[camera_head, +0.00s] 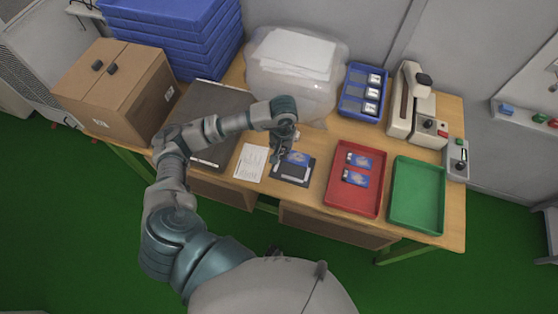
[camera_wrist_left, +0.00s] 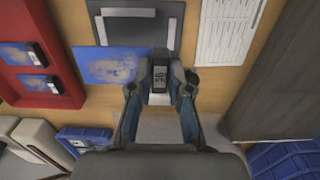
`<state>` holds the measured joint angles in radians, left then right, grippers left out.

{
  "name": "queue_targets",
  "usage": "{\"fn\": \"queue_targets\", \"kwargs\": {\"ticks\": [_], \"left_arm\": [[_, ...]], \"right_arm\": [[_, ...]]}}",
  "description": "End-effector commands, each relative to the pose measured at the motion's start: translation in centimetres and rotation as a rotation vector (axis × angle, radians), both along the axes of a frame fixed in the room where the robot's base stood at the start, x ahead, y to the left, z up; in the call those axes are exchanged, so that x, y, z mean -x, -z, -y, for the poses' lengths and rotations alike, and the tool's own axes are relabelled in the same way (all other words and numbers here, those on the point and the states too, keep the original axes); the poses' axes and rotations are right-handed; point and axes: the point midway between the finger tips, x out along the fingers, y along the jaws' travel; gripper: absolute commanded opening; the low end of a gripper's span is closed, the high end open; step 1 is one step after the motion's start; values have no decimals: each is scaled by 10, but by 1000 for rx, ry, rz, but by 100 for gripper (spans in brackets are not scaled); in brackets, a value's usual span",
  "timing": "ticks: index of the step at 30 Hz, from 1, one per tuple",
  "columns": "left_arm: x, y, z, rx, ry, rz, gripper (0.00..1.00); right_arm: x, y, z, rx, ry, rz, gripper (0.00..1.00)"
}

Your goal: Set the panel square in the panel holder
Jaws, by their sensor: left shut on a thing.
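The panel is a blue printed board with a small dark display at one end. My left gripper (camera_head: 281,160) is shut on the display end, and the blue part of the panel (camera_head: 298,157) sticks out to the right. In the left wrist view the panel (camera_wrist_left: 108,66) extends left from the fingertips (camera_wrist_left: 160,84). The panel holder (camera_head: 292,173) is a dark plate with a light metal frame on the table. In the left wrist view the panel is at the edge of the holder (camera_wrist_left: 137,32), turned roughly in line with it. I cannot tell whether they touch.
A red tray (camera_head: 336,196) holds two more panels (camera_head: 355,178). An empty green tray (camera_head: 418,195) stands to its right. A printed sheet (camera_head: 251,163) lies left of the holder. A blue bin (camera_head: 353,104), a clear-bagged box (camera_head: 262,82) and a tester (camera_head: 400,112) stand behind.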

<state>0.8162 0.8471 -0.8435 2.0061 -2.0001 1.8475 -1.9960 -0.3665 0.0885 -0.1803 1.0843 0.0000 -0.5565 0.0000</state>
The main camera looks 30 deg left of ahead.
Motion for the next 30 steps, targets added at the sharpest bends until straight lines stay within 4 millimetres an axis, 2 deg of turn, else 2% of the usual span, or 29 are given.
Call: {"fn": "queue_targets", "kwargs": {"ticks": [9, 14, 19, 21, 26, 27, 30], "left_arm": [[1, 55, -3, 5, -4, -6, 0], [0, 70, -9, 10, -4, -5, 0], [1, 96, -12, 13, -5, -7, 0], [0, 103, -12, 15, -5, -5, 0], [0, 103, -11, 10, -4, -3, 0], [0, 103, -11, 9, -5, -3, 23], [0, 102, -11, 7, -5, -3, 43]], "right_arm": [[6, 2, 6, 8, -1, -9, 40], [6, 2, 11, 13, -2, -9, 40], [6, 2, 10, 12, -2, -7, 40], [6, 2, 8, 10, -1, -7, 40], [6, 2, -2, -3, 1, -8, 40], [6, 2, -4, -6, 1, -7, 40], [6, 2, -8, -10, 3, -7, 40]]}}
